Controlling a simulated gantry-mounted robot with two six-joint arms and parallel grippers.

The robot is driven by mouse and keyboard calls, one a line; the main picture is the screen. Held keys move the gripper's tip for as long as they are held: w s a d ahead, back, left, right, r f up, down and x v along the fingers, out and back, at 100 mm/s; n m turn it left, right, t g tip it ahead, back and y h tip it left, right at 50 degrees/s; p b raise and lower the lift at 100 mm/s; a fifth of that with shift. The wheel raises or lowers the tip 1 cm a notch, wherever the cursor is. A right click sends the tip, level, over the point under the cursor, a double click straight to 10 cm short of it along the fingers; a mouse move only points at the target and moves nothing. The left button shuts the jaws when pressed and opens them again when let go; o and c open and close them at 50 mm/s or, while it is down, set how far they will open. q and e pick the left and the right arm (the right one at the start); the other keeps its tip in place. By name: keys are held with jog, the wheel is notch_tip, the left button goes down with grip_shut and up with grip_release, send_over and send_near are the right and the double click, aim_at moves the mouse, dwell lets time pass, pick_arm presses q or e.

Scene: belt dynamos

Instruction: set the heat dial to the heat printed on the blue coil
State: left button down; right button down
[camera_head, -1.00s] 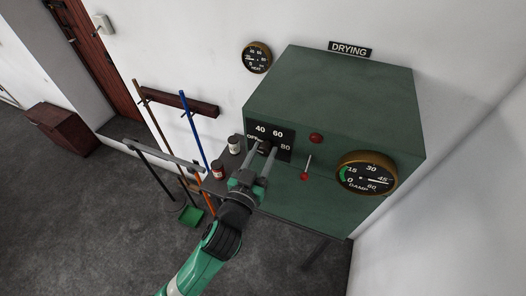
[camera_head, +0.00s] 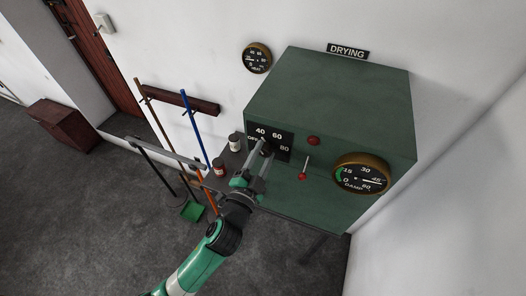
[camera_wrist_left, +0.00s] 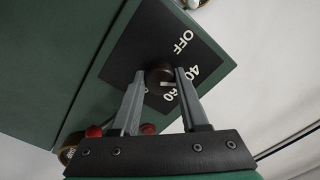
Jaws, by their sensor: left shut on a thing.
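The heat dial is a black plate (camera_head: 283,139) on the front of the green cabinet, marked OFF, 40, 60 and 80. Its round dark knob shows in the left wrist view (camera_wrist_left: 157,73). A pale pointer mark (camera_wrist_left: 167,84) on the knob lies toward the 60, which is partly covered by a finger. My left gripper (camera_head: 267,148) is shut on the knob, with one finger on each side, as the left wrist view (camera_wrist_left: 161,74) also shows. The blue coil is not seen in these frames. My right gripper is not in view.
The green cabinet (camera_head: 330,95) bears a DAMP gauge (camera_head: 361,174), a red-knobbed lever (camera_head: 304,170) and a red button (camera_head: 313,141). A round heat gauge (camera_head: 257,58) hangs on the wall. Jars (camera_head: 235,143) stand on a shelf beside the dial; brooms lean at left.

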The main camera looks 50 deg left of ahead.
pick_arm(q)
jog(key=shift+m, duration=0.5)
jog(key=shift+c, duration=2.1)
grip_release()
jog(key=b+v, duration=0.2)
jog(key=v, duration=0.9)
jog(key=shift+s+b, duration=0.3)
jog(key=shift+b, duration=0.1)
jog(key=shift+d, duration=0.1)
